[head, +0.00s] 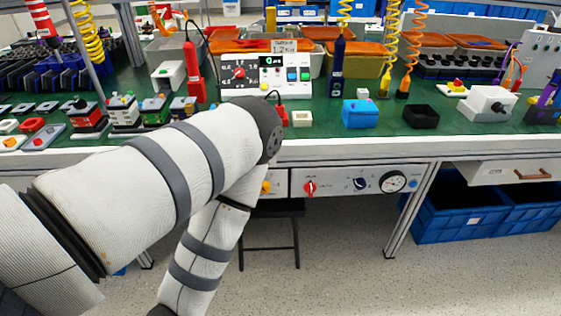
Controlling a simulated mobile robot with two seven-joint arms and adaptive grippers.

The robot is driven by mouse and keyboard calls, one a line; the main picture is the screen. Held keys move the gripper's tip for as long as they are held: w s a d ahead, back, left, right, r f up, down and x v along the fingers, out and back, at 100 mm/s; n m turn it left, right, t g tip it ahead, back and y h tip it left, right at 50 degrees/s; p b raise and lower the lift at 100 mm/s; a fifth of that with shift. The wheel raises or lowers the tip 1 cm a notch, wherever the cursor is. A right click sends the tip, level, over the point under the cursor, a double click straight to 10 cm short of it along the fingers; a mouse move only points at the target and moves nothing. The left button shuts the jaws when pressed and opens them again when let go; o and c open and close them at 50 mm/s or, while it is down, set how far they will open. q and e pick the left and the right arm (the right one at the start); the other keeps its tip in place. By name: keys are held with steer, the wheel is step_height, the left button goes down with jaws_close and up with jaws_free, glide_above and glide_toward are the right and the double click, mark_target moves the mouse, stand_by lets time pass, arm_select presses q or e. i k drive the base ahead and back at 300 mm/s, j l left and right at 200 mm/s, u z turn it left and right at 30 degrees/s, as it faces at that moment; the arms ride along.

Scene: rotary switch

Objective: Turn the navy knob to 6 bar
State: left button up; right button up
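The navy knob (360,184) sits on the light grey panel (335,186) under the front edge of the workbench. A round pressure gauge (392,182) with a white face and dark rim is just right of it. The knob's pointer position and the gauge reading are too small to read. My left arm crosses the left and middle of the head view, bends at the bench edge and runs down out of the bottom. Its gripper is not in view. My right arm and gripper are not in view. Nothing touches the navy knob.
A drawer (510,171) and blue crates (455,209) stand to the right. A dark stool (271,209) is below. The floor before the panel is clear.

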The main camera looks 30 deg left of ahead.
mark_target(360, 183)
steer(key=u, duration=0.4)
steer(key=i+l+z, duration=0.1)
steer(key=l, duration=0.4)
steer(key=i+l, duration=0.1)
steer(key=l, duration=0.35)
steer(key=i+l+z, duration=0.15)
steer(key=l, duration=0.3)
steer(key=k+l, duration=0.05)
